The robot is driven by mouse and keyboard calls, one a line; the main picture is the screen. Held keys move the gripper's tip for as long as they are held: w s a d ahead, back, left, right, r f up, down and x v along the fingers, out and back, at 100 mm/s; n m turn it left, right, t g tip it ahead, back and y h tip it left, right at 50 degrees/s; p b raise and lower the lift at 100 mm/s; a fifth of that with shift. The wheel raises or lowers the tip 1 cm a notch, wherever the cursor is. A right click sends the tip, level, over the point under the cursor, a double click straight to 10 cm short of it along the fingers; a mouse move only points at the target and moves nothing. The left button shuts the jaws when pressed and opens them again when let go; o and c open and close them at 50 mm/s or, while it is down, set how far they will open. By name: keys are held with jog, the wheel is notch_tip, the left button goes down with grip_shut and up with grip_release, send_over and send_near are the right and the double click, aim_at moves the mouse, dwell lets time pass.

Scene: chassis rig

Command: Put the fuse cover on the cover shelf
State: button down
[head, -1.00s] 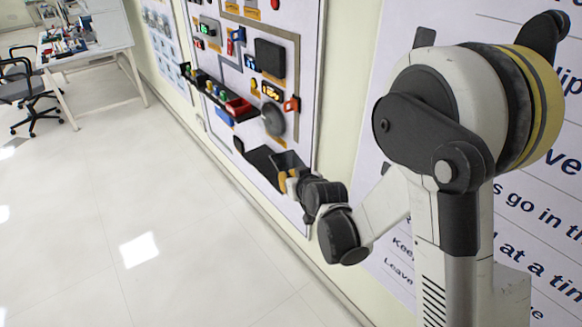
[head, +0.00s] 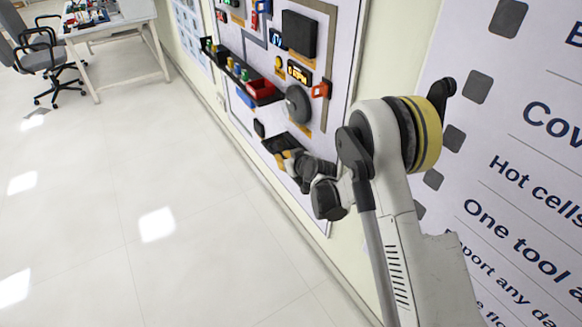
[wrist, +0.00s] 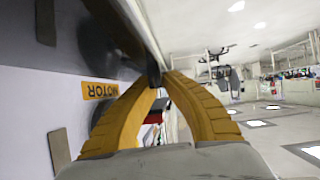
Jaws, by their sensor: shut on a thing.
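My gripper (head: 288,158) is low at the wall panel, its yellow fingers beside a black flat piece. In the wrist view the fingers (wrist: 157,80) close on a dark thing (wrist: 154,70), which I take to be the fuse cover; most of it is hidden or in shadow. The black flat piece (head: 279,143) on the lower panel looks like the cover shelf, though I cannot clearly part it from the held cover. Whether the two touch cannot be told.
The panel carries a grey disc (head: 298,103), a black box (head: 299,35) and a ledge with a red bin (head: 260,89). A MOTOR label (wrist: 100,90) shows close to the fingers. The floor (head: 150,190) left of the panel is clear; a table (head: 110,25) and chairs stand far left.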

jog(key=w+d+f, duration=0.1)
jog(key=w+d+f+b, duration=0.1)
jog(key=w+f, duration=0.1)
jog(key=shift+w+d, duration=0.25)
jog(key=shift+d, duration=0.1)
notch_tip(320, 180, down, 4)
jog(key=b, duration=0.2)
jog(key=shift+b, duration=0.3)
jog(key=shift+r, duration=0.2)
jog(key=c, duration=1.9)
grip_release()
jog(key=shift+f, duration=0.2)
jog(key=shift+c, duration=0.2)
jog(key=o, duration=0.3)
jog(key=shift+o, duration=0.2)
